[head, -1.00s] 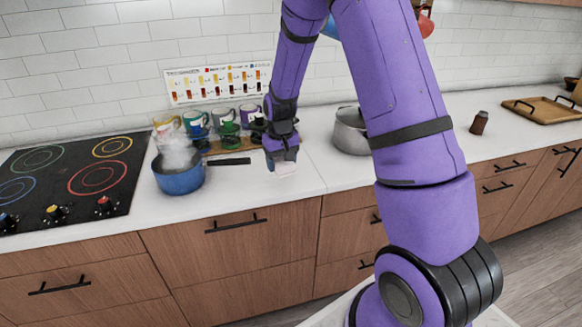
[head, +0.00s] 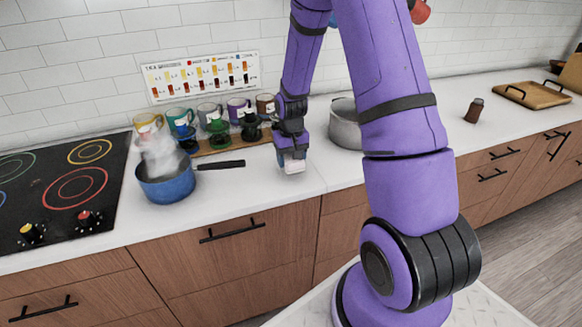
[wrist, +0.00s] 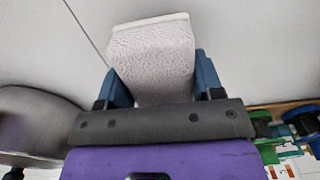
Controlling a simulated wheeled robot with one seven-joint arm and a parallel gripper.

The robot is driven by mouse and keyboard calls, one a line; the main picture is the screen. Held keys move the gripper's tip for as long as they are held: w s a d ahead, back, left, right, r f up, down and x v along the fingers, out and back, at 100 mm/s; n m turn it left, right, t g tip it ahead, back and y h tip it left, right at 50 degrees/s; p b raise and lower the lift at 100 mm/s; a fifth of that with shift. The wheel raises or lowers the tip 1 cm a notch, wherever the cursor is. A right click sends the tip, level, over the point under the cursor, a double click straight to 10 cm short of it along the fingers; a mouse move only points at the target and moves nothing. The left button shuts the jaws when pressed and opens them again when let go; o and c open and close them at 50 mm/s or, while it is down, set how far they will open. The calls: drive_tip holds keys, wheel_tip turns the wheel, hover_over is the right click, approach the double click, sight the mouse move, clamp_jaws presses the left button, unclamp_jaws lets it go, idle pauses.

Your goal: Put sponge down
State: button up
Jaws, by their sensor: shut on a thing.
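A pale, rough-textured sponge (wrist: 152,58) is in my gripper (wrist: 160,78), between two blue fingers in the wrist view. In the head view the sponge (head: 292,167) shows as a small whitish block below my gripper (head: 290,155). It is low over the white counter (head: 262,190), between the blue pan and the grey pot. I cannot tell whether the sponge touches the counter.
A steaming blue pan (head: 168,188) stands on the left, its dark handle (head: 222,165) pointing toward my gripper. A grey pot (head: 345,127) is close on the right. The counter's front edge is near.

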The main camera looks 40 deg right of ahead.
drive_tip(key=shift+f, duration=1.75)
drive_tip(key=shift+f, duration=0.1)
drive_tip(key=o, duration=1.1)
drive_tip(key=shift+o, duration=0.2)
